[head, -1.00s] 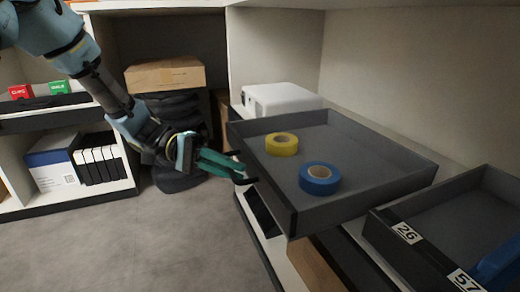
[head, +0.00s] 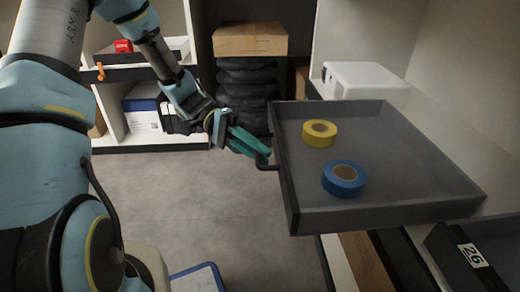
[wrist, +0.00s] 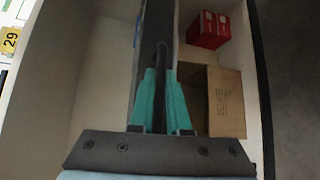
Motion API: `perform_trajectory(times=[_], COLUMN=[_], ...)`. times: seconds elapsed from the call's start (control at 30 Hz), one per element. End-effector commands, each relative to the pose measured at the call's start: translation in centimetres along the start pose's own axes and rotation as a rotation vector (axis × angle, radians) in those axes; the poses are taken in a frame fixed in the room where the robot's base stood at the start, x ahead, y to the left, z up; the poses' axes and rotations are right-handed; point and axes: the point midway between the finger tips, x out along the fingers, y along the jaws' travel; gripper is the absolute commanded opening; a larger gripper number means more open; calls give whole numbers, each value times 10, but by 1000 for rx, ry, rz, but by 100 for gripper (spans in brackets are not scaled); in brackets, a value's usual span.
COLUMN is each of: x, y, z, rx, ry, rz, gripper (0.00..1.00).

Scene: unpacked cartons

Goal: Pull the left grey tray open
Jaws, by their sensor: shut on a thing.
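The left grey tray (head: 400,215) juts out from the shelf in the head view, with a yellow tape roll (head: 320,130) and a blue tape roll (head: 344,178) lying in it. My gripper (head: 262,157) is at the tray's front, its teal fingers closed on the dark handle (head: 268,166) there. In the wrist view the teal fingers (wrist: 160,90) sit on both sides of a dark bar, which is the handle. The far end of the tray is over the shelf; how much of it still rests inside cannot be told.
A second grey tray (head: 490,240) labelled 26 is at the lower right. A white box (head: 365,80) stands behind the tray. A carton (head: 250,38) tops a dark stack at the back. The floor (head: 225,215) before the tray is mostly clear.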

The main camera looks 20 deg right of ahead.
Motion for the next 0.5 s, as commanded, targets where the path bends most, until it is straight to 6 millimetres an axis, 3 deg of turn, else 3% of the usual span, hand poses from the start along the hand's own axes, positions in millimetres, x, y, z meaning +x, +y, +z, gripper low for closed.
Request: perform_trajectory(times=[0.03, 0.07, 0.3, 0.5], x=[-1, -1, -1, 0], y=[0, 0, 0, 0], z=[-1, -1, -1, -1], rx=[1, 1, 1, 0], ry=[5, 5, 3, 2], rz=[-2, -2, -1, -1], gripper=[0, 18, 44, 44])
